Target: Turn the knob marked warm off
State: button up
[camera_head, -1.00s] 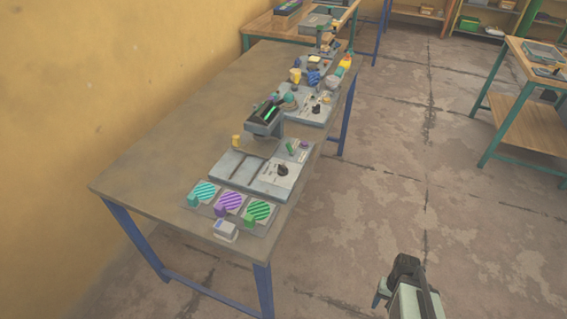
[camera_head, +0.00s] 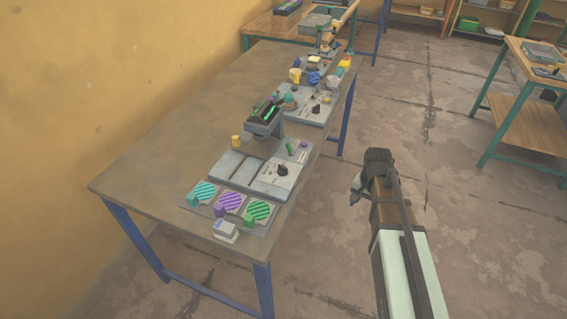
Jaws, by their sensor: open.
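Two black knobs show on the long table (camera_head: 150,165). The nearer knob (camera_head: 283,170) sits on a light grey panel (camera_head: 272,186) near the table's right edge. The farther knob (camera_head: 316,110) sits on a second grey panel farther back. The markings are too small to read, so I cannot tell which knob is marked warm. My gripper (camera_head: 356,188) is open and empty, above the floor to the right of the table. It is apart from both knobs, and my arm covers part of the floor.
Striped teal, purple and green plates (camera_head: 229,203) with small blocks lie at the table's near end. A dark press-like device (camera_head: 264,118) stands behind the nearer panel. The table's left part is bare.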

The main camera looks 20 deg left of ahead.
jog(key=w+a+r+m, duration=0.1)
jog(key=w+a+r, duration=0.1)
jog(key=a+r, duration=1.1)
jog(key=m, duration=0.2)
send_near(283, 165)
notch_tip(283, 165, down, 9)
jog(key=shift+d, duration=0.1)
jog(key=c, duration=1)
